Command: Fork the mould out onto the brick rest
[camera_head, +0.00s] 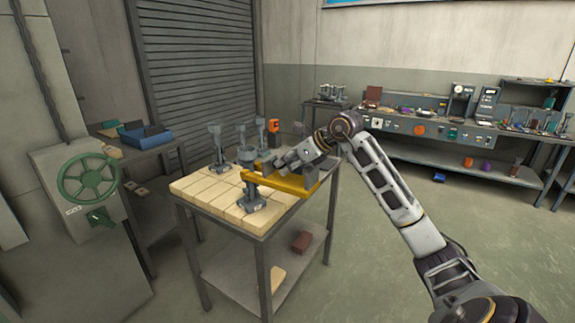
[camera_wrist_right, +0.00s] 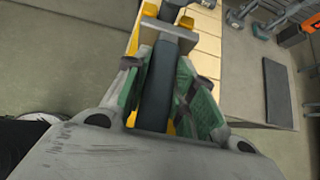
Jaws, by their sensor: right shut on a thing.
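My right gripper (camera_head: 283,163) is shut on a dark grey handle (camera_wrist_right: 155,90) of a yellow fork-like tool (camera_head: 279,185), low over the near-right part of the table. The wrist view shows its green pads on both sides of the handle, with yellow parts beneath. The brick rest (camera_head: 190,187) is a layer of cream bricks on the table. A grey flared metal piece (camera_head: 254,197) stands upright on the bricks just below the yellow bar. Another grey piece (camera_head: 246,155) stands behind it. I cannot tell which is the mould, or whether the fork touches either. My left gripper is not in view.
More grey upright pieces (camera_head: 216,145) and an orange device (camera_head: 273,126) stand at the table's back. A dark flat plate (camera_wrist_right: 278,92) lies beside the bricks. A green handwheel (camera_head: 88,177) is at left. A workbench (camera_head: 430,130) stands behind; open floor lies right.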

